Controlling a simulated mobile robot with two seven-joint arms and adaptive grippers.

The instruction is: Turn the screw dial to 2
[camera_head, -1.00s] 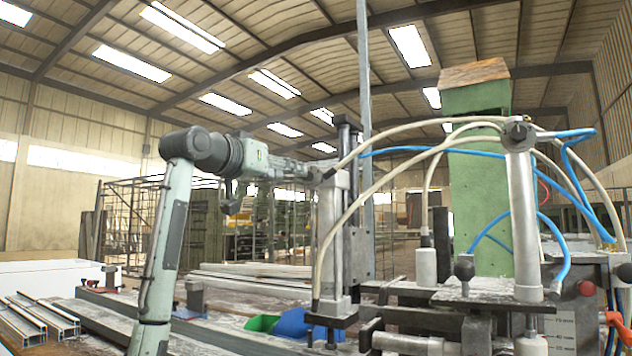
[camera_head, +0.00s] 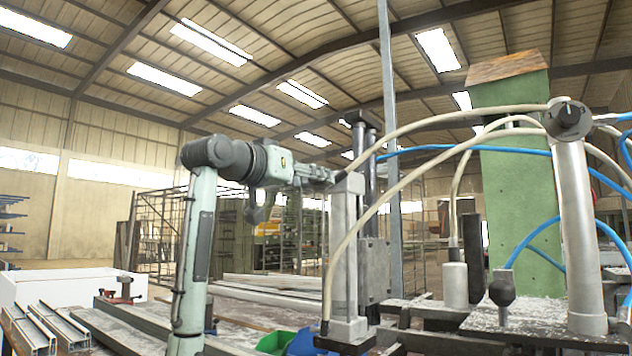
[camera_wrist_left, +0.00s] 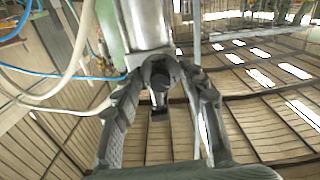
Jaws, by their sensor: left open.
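The screw dial (camera_head: 569,119) is a dark round knob on top of a silver upright cylinder (camera_head: 577,220) at the right of the head view. Small marks show on its face, too small to read surely. My left gripper (camera_head: 325,175) reaches in from the left, at the top of another silver clamp cylinder (camera_head: 345,250), well left of the dial. Its tips are partly hidden there. In the left wrist view the open fingers (camera_wrist_left: 160,78) stand either side of a dark round part below a silver cylinder (camera_wrist_left: 142,22); I cannot tell whether they touch it. My right gripper is not in view.
Beige hoses (camera_head: 440,128) and blue hoses (camera_head: 440,149) arch between the clamp cylinders. A green column (camera_head: 515,190) stands behind them. A dark ball-topped knob (camera_head: 502,287) stands on the clamp plate. Metal profiles (camera_head: 45,328) lie at the lower left. Green and blue bins sit low in the middle.

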